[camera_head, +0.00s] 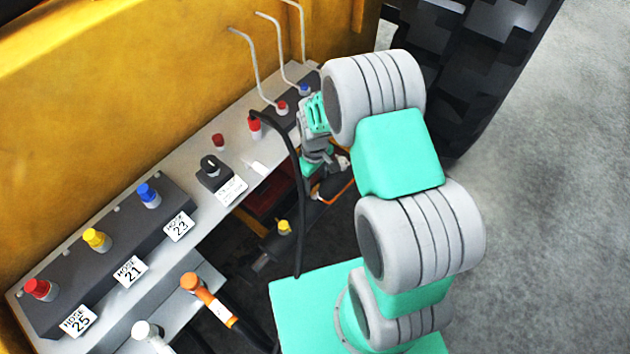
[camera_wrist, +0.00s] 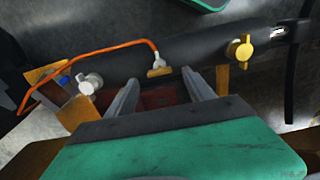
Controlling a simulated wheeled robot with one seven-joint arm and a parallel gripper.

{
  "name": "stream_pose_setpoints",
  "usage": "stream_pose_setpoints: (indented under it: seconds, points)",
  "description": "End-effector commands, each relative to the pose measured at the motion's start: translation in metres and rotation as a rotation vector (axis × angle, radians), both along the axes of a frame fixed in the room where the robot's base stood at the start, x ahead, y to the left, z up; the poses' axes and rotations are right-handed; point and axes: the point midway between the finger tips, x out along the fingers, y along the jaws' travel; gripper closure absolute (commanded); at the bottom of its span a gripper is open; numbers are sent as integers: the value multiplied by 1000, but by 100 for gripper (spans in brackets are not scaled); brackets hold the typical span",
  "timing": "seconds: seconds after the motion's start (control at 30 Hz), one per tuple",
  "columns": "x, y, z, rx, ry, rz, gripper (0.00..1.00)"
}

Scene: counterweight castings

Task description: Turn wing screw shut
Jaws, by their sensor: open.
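Two knobs with wing-like shapes sit on a dark cylinder (camera_wrist: 200,52) in the wrist view; I cannot tell which is the task's wing screw. A yellow one (camera_wrist: 240,48) is right of my gripper, and also shows in the head view (camera_head: 284,226). A pale grey-white one (camera_wrist: 89,84) is left of my gripper. My gripper (camera_wrist: 159,77) is open, its two fingers reaching toward the cylinder with a small brass fitting (camera_wrist: 159,71) just beyond the gap. Nothing is visibly held.
An orange cable (camera_wrist: 100,50) arches over the cylinder to the brass fitting. A black hose (camera_head: 294,170) hangs beside my gripper. The grey panel (camera_head: 213,137) carries several coloured couplings along the yellow wall (camera_head: 130,90). Open floor (camera_head: 560,200) lies to the right.

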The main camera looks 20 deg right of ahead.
Motion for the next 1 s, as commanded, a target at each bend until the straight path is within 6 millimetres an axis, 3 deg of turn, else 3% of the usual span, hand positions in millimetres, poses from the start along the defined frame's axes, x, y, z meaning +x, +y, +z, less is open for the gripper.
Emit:
stream_pose_setpoints:
  seconds: [0.2,0.5,1.0]
  points:
    - [0,-1,-32,-1,1,-2,38]
    - [0,0,-36,0,0,-3,39]
    - [0,0,-36,0,-1,-3,80]
